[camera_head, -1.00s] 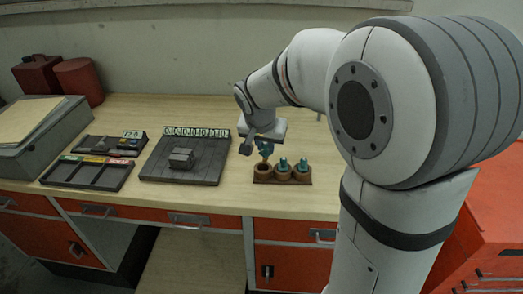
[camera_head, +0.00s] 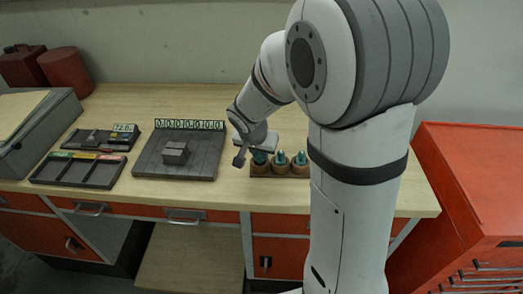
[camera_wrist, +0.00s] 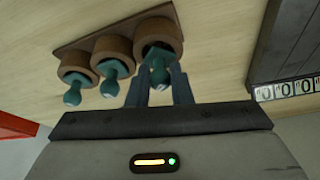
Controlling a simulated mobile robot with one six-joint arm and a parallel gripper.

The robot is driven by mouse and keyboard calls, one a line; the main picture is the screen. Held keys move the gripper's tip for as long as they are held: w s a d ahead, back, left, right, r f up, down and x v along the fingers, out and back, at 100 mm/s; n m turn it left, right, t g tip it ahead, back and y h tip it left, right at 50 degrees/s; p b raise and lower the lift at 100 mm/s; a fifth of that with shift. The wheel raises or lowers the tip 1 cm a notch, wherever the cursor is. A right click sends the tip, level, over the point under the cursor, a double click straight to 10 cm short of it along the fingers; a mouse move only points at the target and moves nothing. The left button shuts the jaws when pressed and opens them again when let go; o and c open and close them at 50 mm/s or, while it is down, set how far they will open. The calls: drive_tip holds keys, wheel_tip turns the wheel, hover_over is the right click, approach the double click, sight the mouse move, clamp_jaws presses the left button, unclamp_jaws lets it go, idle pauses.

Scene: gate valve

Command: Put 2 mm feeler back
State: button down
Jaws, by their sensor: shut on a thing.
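A brown rack (camera_head: 281,173) with three round cups stands on the bench, right of the dark plate. My gripper (camera_head: 258,149) is over its left cup (camera_head: 260,168). In the wrist view my gripper (camera_wrist: 159,80) is shut on a teal feeler (camera_wrist: 158,62) by its knob. The feeler's body is at the mouth of the rightmost cup (camera_wrist: 158,28) there and seems to sit in it; how deep is hidden. Two other teal feelers (camera_wrist: 111,72) (camera_wrist: 75,84) stand in the other cups. No size marking is readable.
A dark plate (camera_head: 150,158) with a grey block (camera_head: 175,153) and a digit display (camera_head: 189,124) lies left of the rack. Farther left are a dark tray (camera_head: 80,172) and a small gauge unit (camera_head: 100,138). A red cabinet (camera_head: 465,190) stands at right.

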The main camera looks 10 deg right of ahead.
drive_tip(key=shift+s, duration=0.1)
drive_tip(key=shift+f, duration=0.15)
drive_tip(key=c, duration=1.3)
unclamp_jaws()
drive_tip(key=shift+s+a+r, duration=0.1)
drive_tip(key=shift+r, duration=0.45)
drive_tip(key=v, duration=1)
drive_tip(key=s+d+n+y, duration=0.2)
drive_tip(key=s+n, duration=0.4)
drive_tip(key=s, duration=1.1)
drive_tip(key=shift+s+d+g+b, duration=0.35)
drive_tip(key=shift+d+g+b, duration=0.05)
drive_tip(key=shift+d, duration=0.1)
